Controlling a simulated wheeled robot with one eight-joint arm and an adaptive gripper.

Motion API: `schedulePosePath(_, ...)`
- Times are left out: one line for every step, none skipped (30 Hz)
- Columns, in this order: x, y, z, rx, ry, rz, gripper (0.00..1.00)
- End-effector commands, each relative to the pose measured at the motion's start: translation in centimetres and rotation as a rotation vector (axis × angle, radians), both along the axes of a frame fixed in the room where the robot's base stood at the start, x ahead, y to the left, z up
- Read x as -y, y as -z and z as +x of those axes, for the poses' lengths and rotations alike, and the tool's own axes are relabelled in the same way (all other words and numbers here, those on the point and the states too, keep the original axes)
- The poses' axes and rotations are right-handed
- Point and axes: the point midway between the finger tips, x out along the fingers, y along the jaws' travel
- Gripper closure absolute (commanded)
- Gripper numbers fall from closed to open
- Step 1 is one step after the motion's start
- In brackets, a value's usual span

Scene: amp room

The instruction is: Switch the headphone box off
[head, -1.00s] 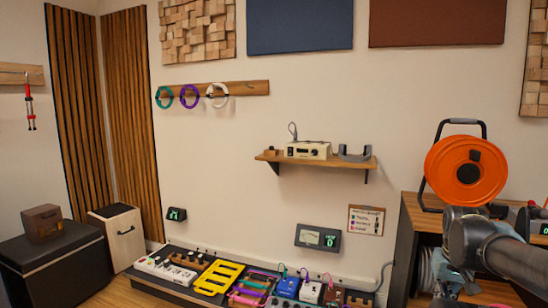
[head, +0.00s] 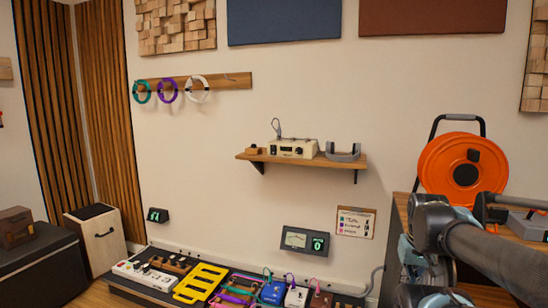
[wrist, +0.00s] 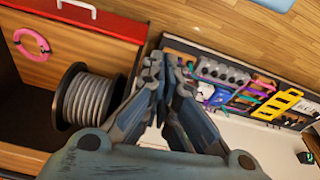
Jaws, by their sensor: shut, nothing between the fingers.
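The headphone box (head: 293,149) is a small cream unit with a dark front display and a knob. It sits on the wooden wall shelf (head: 250,157), with a cable rising from its top. Its switch is too small to read. In the head view my arm is at the lower right, well below and right of the shelf. The headphone box is not in the wrist view.
A grey cradle (head: 343,152) and a small wooden block (head: 254,150) flank the box. Below are a meter panel (head: 307,241) and a pedalboard (head: 160,290). An orange cable reel (head: 462,165) stands right.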

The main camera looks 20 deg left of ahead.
Motion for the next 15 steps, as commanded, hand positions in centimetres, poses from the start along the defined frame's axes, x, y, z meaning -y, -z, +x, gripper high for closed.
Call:
schedulePosePath(-0.1, -0.1, -0.3, 0.009, -0.001, 0.0, 1.0)
schedulePosePath(-0.2, -0.4, 0.1, 0.017, -0.001, 0.0, 1.0)
schedulePosePath(-0.3, -0.7, 0.7, 0.029, 0.001, 0.001, 1.0)
schedulePosePath(-0.4, -1.1, 1.4, 0.041, 0.002, 0.001, 1.0)
schedulePosePath(-0.7, -1.5, 2.2, 0.056, 0.002, 0.002, 1.0)
schedulePosePath(-1.2, -2.2, 3.4, 0.079, 0.002, 0.004, 1.0)
schedulePosePath(-1.5, -2.7, 4.4, 0.1, 0.004, 0.006, 1.0)
schedulePosePath(-1.9, -3.3, 5.5, 0.122, 0.005, 0.009, 1.0)
schedulePosePath(-2.5, -4.2, 7.0, 0.153, 0.008, 0.015, 1.0)
schedulePosePath(-3.0, -4.8, 8.1, 0.177, 0.01, 0.021, 1.0)
schedulePosePath(-3.5, -5.5, 9.3, 0.201, 0.012, 0.028, 1.0)
schedulePosePath(-4.3, -6.3, 10.9, 0.232, 0.015, 0.037, 1.0)
schedulePosePath(-4.9, -7.0, 12.1, 0.256, 0.016, 0.045, 1.0)
schedulePosePath(-5.6, -7.6, 13.2, 0.28, 0.018, 0.055, 1.0)
schedulePosePath(-6.5, -8.4, 14.7, 0.311, 0.02, 0.07, 1.0)
